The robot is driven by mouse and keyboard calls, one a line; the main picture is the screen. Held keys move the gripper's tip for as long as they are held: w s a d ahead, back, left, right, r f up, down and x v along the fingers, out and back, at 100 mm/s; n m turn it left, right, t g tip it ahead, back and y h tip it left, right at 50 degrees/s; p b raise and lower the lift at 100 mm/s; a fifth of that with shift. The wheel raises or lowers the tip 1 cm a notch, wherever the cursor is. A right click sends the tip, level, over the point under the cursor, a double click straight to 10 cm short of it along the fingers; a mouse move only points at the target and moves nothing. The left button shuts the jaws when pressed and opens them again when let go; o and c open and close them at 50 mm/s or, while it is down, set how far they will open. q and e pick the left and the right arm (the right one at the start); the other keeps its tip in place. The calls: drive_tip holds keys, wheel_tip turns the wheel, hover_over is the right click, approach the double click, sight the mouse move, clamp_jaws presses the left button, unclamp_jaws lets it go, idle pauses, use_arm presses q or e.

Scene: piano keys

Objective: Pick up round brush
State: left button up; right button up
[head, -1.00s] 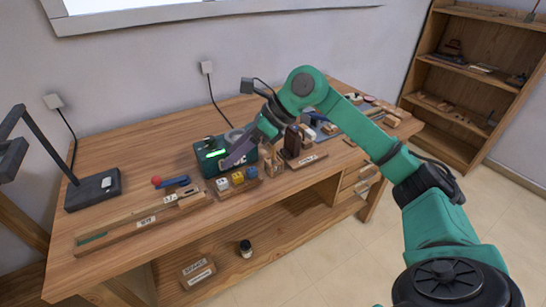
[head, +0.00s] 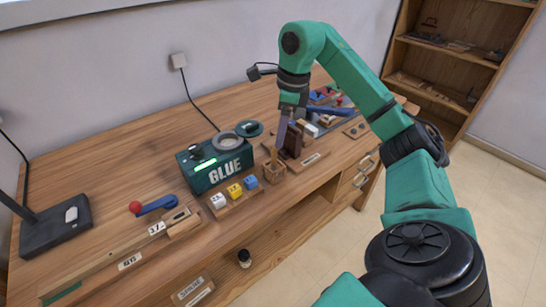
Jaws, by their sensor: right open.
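A small wooden holder (head: 275,174) stands near the front edge of the workbench, just right of the green glue box. A thin light brown handle (head: 273,154) rises upright from it; it looks like a brush, but its head is too small to make out as round. My right gripper (head: 281,138) points down from above, close to this handle and a little behind or beside it. It is open, and I cannot tell whether a finger touches the handle. My left gripper is out of view.
A rack of coloured blocks (head: 235,192) lies in front. A dark brown block (head: 293,140) stands close on the right.

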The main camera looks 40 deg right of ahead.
sight(274, 165)
drive_tip(key=f, duration=0.1)
drive_tip(key=w+f, duration=0.1)
drive_tip(key=f, duration=0.1)
drive_tip(key=shift+a+f, duration=0.1)
drive_tip(key=shift+f, duration=0.05)
drive_tip(key=f, duration=0.5)
drive_tip(key=shift+w+a, duration=0.25)
drive_tip(key=shift+a, duration=0.15)
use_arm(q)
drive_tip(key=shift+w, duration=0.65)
use_arm(e)
clamp_jaws()
